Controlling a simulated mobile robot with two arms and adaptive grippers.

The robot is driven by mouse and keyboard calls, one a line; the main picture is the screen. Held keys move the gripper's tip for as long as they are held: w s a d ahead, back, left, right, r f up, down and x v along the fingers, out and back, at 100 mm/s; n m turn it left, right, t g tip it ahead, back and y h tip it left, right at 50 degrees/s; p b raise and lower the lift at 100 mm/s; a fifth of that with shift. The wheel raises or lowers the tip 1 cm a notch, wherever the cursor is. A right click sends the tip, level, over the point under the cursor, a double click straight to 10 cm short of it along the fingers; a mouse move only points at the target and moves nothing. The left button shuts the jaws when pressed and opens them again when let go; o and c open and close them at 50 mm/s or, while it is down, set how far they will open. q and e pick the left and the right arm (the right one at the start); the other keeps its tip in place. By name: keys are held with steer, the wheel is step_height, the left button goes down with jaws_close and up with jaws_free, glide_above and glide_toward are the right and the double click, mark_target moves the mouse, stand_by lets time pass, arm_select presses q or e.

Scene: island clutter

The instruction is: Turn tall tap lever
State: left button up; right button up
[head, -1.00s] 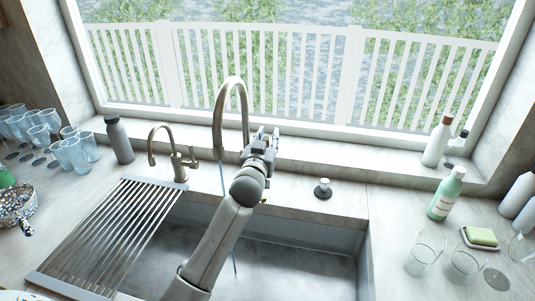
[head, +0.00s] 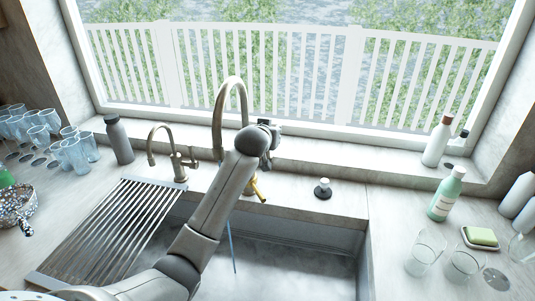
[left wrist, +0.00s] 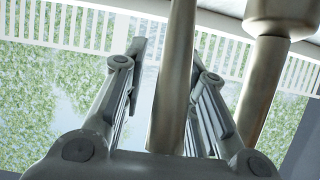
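The tall tap (head: 221,110) is a curved metal spout behind the sink, with its base hidden behind my left arm. A gold-coloured piece (head: 257,190) shows beside my arm near that base; I cannot tell if it is the lever. My left gripper (head: 271,128) is at the tap's right and partly hidden by its own wrist. In the left wrist view its fingers (left wrist: 168,75) stand apart on either side of a metal bar (left wrist: 174,80); I cannot tell if this is the lever or whether they touch it. A thicker tap pipe (left wrist: 262,90) is to the right. My right gripper is not in view.
A thin blue stream (head: 231,250) runs into the sink (head: 300,265). A small tap (head: 153,140) and drying rack (head: 110,235) are at left. A black stopper (head: 322,189) stands behind the sink. Bottles (head: 446,195) and glasses (head: 426,250) are at right.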

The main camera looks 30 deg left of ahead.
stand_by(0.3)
arm_select(q)
steer(key=shift+w+a+f+g+h, duration=0.1)
steer(key=shift+w+f+g+h, duration=0.15)
steer(key=shift+w+g, duration=0.35)
steer(key=shift+s+r, duration=0.1)
steer(key=shift+s, duration=0.05)
jaws_close()
